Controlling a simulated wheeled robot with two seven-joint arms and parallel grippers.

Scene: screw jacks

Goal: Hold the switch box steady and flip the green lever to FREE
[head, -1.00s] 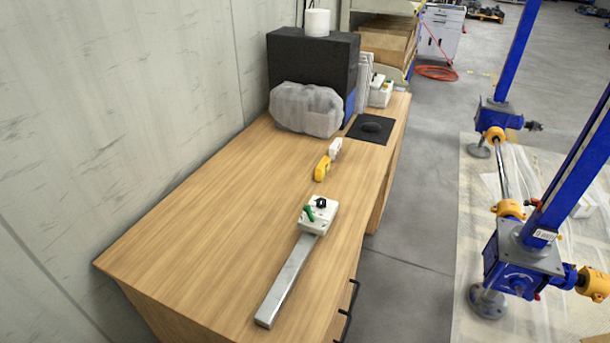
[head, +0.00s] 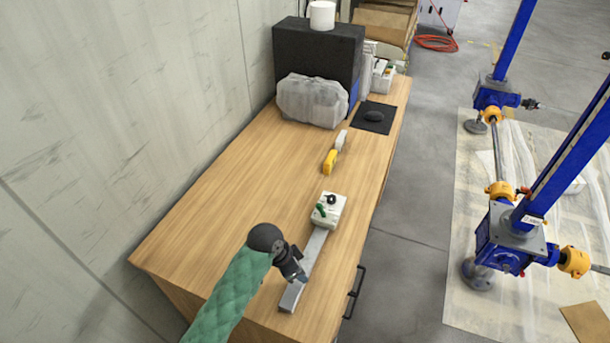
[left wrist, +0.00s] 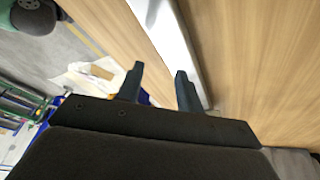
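The switch box (head: 334,216) is a small white box on the wooden table, with a green lever (head: 320,210) and a black knob (head: 331,199) on top. A long grey metal bar (head: 316,245) runs from the box toward the table's near edge. The lever's labels are too small to read. My left gripper (head: 299,278) is over the near part of the bar, short of the box. In the left wrist view its two fingers (left wrist: 160,86) are apart with nothing between them, and the bar (left wrist: 168,32) shows beyond. I cannot tell whether they touch it. My right gripper is not seen.
A yellow and white object (head: 331,160) lies behind the box. A wrapped bundle (head: 311,101), a black case (head: 318,55) and a black pad (head: 373,117) are at the table's far end. Blue screw jacks (head: 505,240) stand right. The table's left part is clear.

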